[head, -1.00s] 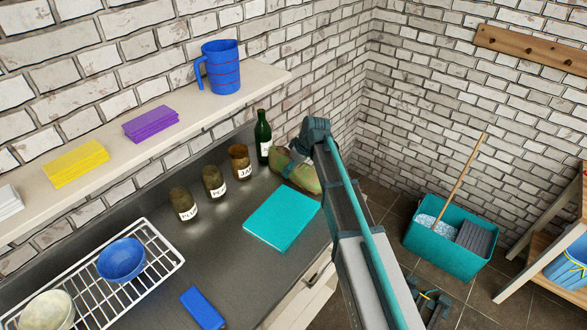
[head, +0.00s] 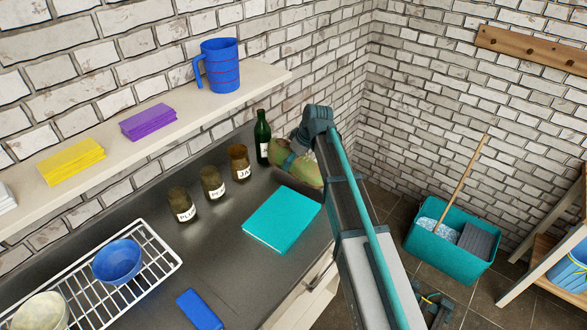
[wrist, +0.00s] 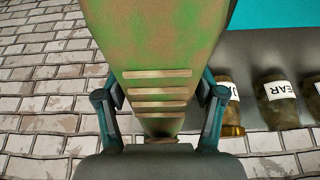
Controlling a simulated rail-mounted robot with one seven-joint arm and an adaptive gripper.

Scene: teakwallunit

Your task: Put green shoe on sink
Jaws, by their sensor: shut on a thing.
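The green shoe (head: 304,172) has brown patches and is at the far right end of the dark metal sink top (head: 215,260), beside the dark green bottle. My gripper (head: 289,158) is shut on the shoe. In the wrist view the shoe (wrist: 165,45) fills the upper middle, with brown ridged strips across it, and my fingers (wrist: 160,110) are on both sides of its narrow end. The head view does not show clearly how far the shoe is above the sink top. My arm hides part of the area around it.
The bottle (head: 262,138) and labelled jars (head: 240,163) stand along the back wall. A teal flat item (head: 282,219) lies in front of them. A white rack (head: 165,240) with bowls and a blue block (head: 199,309) are farther left. Bare metal lies between rack and teal item.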

